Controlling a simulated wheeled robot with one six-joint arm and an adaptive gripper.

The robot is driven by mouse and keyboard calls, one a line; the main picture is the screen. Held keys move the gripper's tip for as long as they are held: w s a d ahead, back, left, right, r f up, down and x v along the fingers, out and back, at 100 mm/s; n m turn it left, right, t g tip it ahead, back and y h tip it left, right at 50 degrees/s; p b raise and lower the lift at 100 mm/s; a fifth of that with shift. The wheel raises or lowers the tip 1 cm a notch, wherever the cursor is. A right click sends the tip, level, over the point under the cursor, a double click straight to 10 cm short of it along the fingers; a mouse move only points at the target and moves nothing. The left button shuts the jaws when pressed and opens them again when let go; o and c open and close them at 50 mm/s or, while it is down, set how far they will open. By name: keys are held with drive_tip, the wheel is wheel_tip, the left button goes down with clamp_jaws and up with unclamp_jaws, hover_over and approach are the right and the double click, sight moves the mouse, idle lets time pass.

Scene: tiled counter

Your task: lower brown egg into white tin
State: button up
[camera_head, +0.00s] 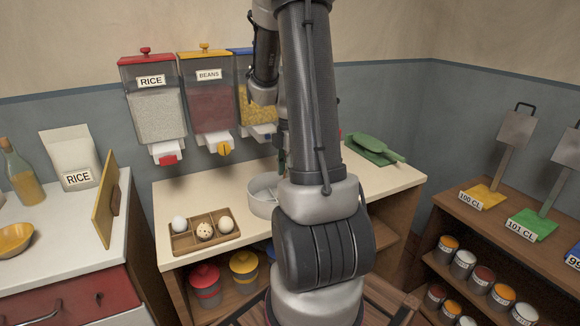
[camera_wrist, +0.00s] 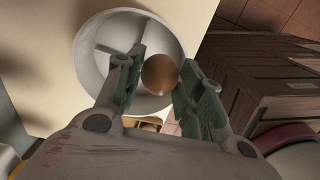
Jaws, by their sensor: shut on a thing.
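The brown egg (camera_wrist: 160,74) sits between the green-padded fingers of my gripper (camera_wrist: 160,85) in the wrist view. My gripper is shut on it. Behind the egg is the round white tin (camera_wrist: 95,38), with the egg over the right part of its opening. I cannot tell how high the egg is above the tin's floor. In the head view the white tin (camera_head: 259,198) stands on the counter, partly hidden by my arm. The egg and my fingertips are hidden there.
A wooden tray (camera_head: 182,243) with a white egg, a speckled egg and a pale brownish egg sits left of the tin. Rice and beans dispensers (camera_head: 155,110) hang behind. A green scoop (camera_head: 373,147) lies at the counter's right. A wooden crate (camera_wrist: 255,75) shows in the wrist view.

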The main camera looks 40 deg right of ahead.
drive_tip(key=shift+f, duration=1.9)
drive_tip(key=o, duration=0.7)
drive_tip(key=shift+o, duration=0.2)
wheel_tip(320, 180, up, 12)
drive_tip(key=shift+f, duration=0.1)
